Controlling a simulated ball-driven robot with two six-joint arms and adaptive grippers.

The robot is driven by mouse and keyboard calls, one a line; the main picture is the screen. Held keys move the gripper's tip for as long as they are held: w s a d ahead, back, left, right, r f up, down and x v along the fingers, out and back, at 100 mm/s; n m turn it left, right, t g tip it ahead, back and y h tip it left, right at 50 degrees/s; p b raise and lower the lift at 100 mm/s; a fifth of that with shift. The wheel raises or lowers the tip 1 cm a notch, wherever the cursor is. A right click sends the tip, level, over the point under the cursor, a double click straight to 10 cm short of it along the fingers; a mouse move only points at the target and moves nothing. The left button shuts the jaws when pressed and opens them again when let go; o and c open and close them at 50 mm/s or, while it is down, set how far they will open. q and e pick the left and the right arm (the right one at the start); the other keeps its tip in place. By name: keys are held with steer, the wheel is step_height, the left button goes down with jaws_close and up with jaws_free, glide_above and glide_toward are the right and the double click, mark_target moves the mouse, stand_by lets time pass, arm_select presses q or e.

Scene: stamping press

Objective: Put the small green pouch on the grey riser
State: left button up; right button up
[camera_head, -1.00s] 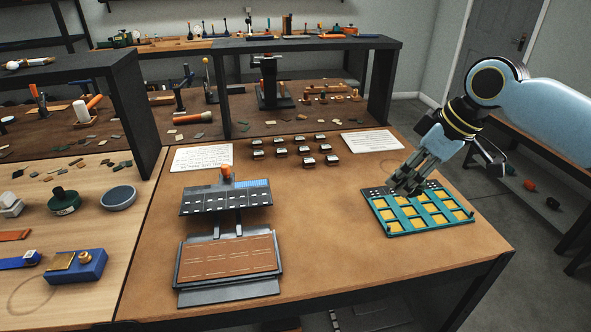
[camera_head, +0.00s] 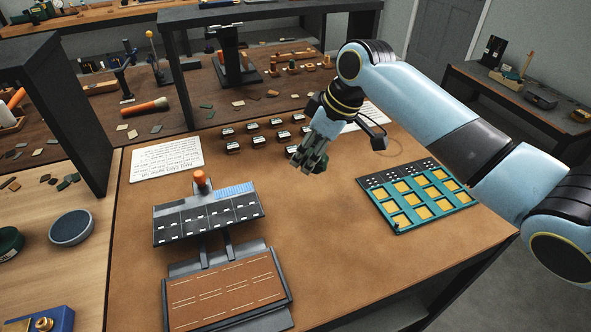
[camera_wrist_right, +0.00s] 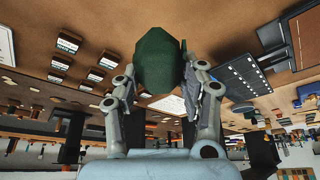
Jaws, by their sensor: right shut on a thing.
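My right gripper (camera_head: 312,162) is shut on a small dark green pouch (camera_head: 320,165), held above the brown table top right of its middle. In the right wrist view the pouch (camera_wrist_right: 158,62) sits between the fingertips of the gripper (camera_wrist_right: 160,85), hiding part of what lies behind. A dark grey raised stand (camera_head: 208,215) with marked sections and an orange knob stands left of the gripper, apart from it; it looks like the grey riser. Its panel also shows in the right wrist view (camera_wrist_right: 240,76). My left gripper is out of view.
A teal tray (camera_head: 418,197) with yellow squares lies at right. Several small dark blocks (camera_head: 254,138) stand behind the gripper. A brown panel (camera_head: 225,288) lies before the stand. A white card (camera_head: 167,158) lies at back left. The table between stand and tray is clear.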

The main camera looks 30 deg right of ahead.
mark_target(298, 174)
steer(key=shift+w+a+f, duration=0.25)
steer(key=shift+a+f, duration=0.2)
steer(key=shift+a, duration=0.15)
steer(key=shift+w+a+f, duration=0.25)
steer(key=shift+a+f, duration=0.2)
steer(key=shift+a, duration=0.15)
step_height(298, 174, down, 3)
steer(key=shift+f+p, duration=0.2)
steer(key=shift+p, duration=0.15)
steer(key=shift+f, duration=0.2)
steer(key=o, duration=0.7)
steer(key=shift+f, duration=0.15)
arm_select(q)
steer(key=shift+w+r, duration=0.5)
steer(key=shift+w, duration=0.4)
arm_select(e)
steer(key=o, duration=0.5)
steer(key=shift+c, duration=0.2)
